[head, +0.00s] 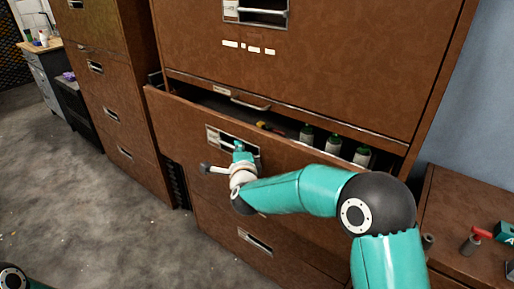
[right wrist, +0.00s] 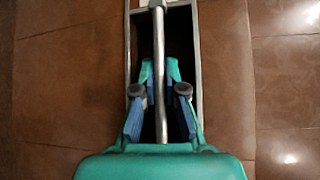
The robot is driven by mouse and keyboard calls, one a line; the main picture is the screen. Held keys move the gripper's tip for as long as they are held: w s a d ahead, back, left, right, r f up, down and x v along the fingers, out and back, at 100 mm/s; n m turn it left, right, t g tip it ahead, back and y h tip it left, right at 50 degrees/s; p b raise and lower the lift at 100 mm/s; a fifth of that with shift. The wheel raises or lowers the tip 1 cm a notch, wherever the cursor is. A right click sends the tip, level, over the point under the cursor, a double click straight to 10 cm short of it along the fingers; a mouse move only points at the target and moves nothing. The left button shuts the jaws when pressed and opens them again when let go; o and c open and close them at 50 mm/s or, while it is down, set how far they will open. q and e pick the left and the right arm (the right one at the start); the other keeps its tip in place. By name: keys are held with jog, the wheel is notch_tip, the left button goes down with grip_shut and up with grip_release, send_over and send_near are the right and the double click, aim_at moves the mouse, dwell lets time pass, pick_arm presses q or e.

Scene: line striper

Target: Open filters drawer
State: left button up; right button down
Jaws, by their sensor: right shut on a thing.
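A brown cabinet drawer (head: 290,152) stands partly pulled out, its front tilted across the head view. I cannot read its label, so I cannot confirm it is the filters drawer. Its inside shows several green-and-white bottles (head: 333,143) along the right and a small yellow and red item near the middle. My right gripper (head: 240,153) is at the recessed handle of this drawer front. In the right wrist view its fingers (right wrist: 160,100) are closed around the metal handle bar (right wrist: 158,45). My left gripper is out of view.
A closed upper drawer (head: 340,70) is above, and another closed drawer with a recessed handle (head: 255,242) is below. A second brown cabinet (head: 105,75) stands to the left. A low brown surface (head: 450,215) with tools is at right. The grey floor (head: 90,200) at left is clear.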

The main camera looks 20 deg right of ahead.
jog(key=s+a+b, duration=0.5)
jog(key=s+a, duration=0.9)
jog(key=a, duration=0.4)
jog(key=shift+s+a+f, duration=0.2)
jog(key=shift+s+a, duration=0.05)
jog(key=shift+s, duration=0.15)
jog(key=c, duration=1.5)
grip_release()
jog(key=shift+w, duration=0.1)
jog(key=shift+r, duration=0.1)
